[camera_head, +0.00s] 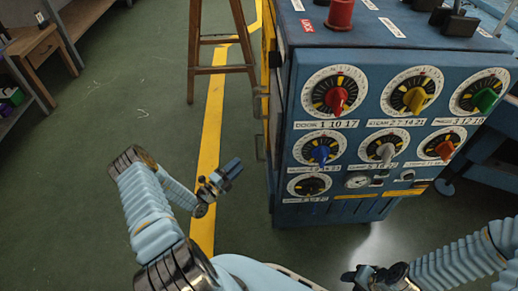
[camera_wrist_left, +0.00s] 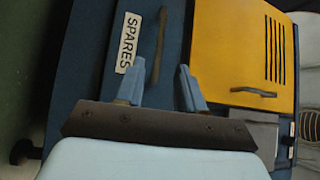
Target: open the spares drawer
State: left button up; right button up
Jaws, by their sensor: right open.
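The spares drawer (camera_wrist_left: 98,55) is a dark blue front with a white SPARES label (camera_wrist_left: 128,42) and a bar handle (camera_wrist_left: 159,45) in the left wrist view. The drawer looks shut. My left gripper (camera_wrist_left: 160,72) is open and empty, its two blue fingers apart. The handle is ahead of the gap between the fingertips, not between them. In the head view my left gripper (camera_head: 225,172) is left of the blue machine, clear of its side. My right gripper (camera_head: 372,274) is open at the bottom, in front of the machine.
The blue machine (camera_head: 350,210) has several dials and knobs on its front. A yellow door (camera_wrist_left: 238,50) with its own handle (camera_wrist_left: 254,92) is beside the drawer. A wooden stool (camera_head: 222,69) stands behind. Green floor with a yellow line (camera_head: 211,120) is free on the left.

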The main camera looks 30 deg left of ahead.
pick_arm(q)
jog(key=x, duration=1)
jog(key=shift+b, duration=0.35)
jog(key=shift+w+d, duration=0.1)
grip_shut()
